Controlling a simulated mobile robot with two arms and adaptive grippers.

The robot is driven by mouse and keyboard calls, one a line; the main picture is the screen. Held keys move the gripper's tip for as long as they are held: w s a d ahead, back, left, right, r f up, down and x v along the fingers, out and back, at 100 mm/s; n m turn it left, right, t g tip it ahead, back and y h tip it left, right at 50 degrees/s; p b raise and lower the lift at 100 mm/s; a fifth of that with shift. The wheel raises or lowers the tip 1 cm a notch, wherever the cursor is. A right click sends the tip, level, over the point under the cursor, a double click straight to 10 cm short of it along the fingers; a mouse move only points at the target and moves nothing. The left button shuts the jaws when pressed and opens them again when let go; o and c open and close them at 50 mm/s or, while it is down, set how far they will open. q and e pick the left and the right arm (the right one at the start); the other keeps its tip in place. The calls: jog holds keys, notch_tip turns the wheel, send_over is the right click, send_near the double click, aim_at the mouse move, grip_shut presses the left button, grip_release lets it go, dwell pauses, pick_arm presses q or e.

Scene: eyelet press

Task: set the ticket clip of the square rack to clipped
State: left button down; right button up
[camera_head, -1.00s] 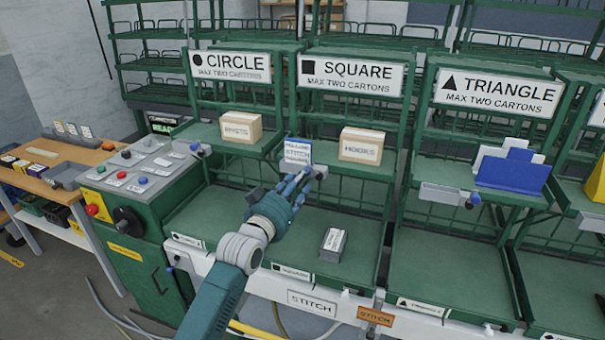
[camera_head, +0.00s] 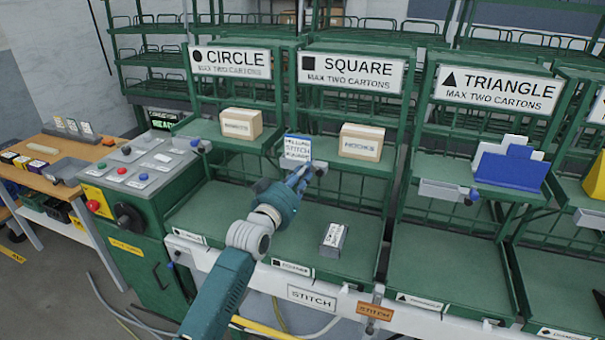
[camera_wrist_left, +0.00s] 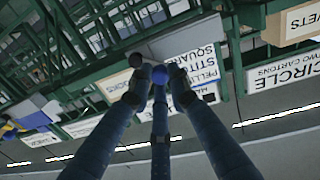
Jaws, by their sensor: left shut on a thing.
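The square rack carries a sign reading SQUARE (camera_head: 351,74). The ticket also shows in the left wrist view (camera_wrist_left: 197,62), beside a grey clip bar (camera_wrist_left: 185,38). My left gripper (camera_head: 304,174) is just below and right of the ticket. In the left wrist view its fingers (camera_wrist_left: 158,82) are shut around the clip's blue knob (camera_wrist_left: 160,73). The fingers hide part of the clip, so I cannot tell its setting. My right gripper is not in view.
A HOOKS carton (camera_head: 361,142) stands on the square shelf, and another carton (camera_head: 241,124) on the circle shelf. A control box (camera_head: 135,175) stands at left. The triangle rack holds a blue bin (camera_head: 508,168).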

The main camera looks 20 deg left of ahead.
pick_arm(q)
jog(key=shift+a+f+n, duration=0.2)
jog(key=shift+n, duration=0.6)
jog(key=c, duration=1.6)
grip_release()
jog(key=s, duration=0.4)
jog(key=s+a, duration=0.1)
jog(key=s, duration=0.7)
jog(key=shift+a, duration=0.15)
jog(key=shift+f, duration=0.15)
